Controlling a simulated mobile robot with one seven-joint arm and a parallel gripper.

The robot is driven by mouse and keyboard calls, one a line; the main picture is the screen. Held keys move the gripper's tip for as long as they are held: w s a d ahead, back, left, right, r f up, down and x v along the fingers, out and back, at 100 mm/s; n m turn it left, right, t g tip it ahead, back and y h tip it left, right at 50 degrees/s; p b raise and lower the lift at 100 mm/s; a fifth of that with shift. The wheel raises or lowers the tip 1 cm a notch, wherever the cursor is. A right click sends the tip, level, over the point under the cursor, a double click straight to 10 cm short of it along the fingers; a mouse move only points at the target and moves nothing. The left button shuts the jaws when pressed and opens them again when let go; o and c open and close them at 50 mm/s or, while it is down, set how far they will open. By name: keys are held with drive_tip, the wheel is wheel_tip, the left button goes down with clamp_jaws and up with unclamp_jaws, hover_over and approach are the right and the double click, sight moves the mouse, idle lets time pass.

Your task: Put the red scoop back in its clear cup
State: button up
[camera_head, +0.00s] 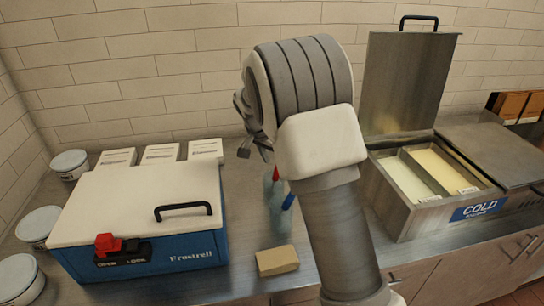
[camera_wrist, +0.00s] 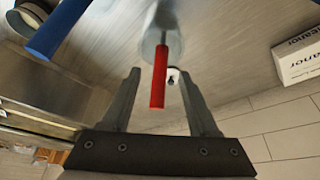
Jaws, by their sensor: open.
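The red scoop's handle (camera_wrist: 159,78) points up between the two fingers of my gripper (camera_wrist: 160,72) in the wrist view, with visible space on both sides. My gripper is open and not closed on it. A thin shaft runs from the handle into the whitish clear cup (camera_wrist: 158,22), so the scoop appears to stand in the cup. In the head view, the red handle (camera_head: 276,174) shows just below my gripper (camera_head: 258,150), above the clear cup (camera_head: 274,205) on the counter. The scoop's lower end is hard to make out.
A blue-sided box with a white lid (camera_head: 140,205) stands left, a tan block (camera_head: 277,261) in front. The open cold bin (camera_head: 410,215) is right. White boxes (camera_head: 161,153) stand behind left.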

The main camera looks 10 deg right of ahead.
drive_tip(key=v, duration=1.7)
drive_tip(key=s+d+r+n+t+y, duration=0.1)
drive_tip(key=s+d+r+n, duration=0.1)
drive_tip(key=s, duration=0.6)
drive_tip(key=s+d+r+n+y, duration=0.1)
drive_tip(key=s+d+r+n, duration=0.15)
drive_tip(key=s, duration=0.45)
drive_tip(key=s+f+n+t, duration=0.1)
drive_tip(key=s+f+n, duration=0.1)
drive_tip(key=s, duration=0.6)
drive_tip(key=s+f+n+y, duration=0.1)
drive_tip(key=s+f+n, duration=0.2)
drive_tip(key=s, duration=0.5)
drive_tip(key=shift+s+d+f+t, duration=0.25)
drive_tip(key=shift+d+f+t, duration=0.2)
drive_tip(key=shift+f, duration=0.15)
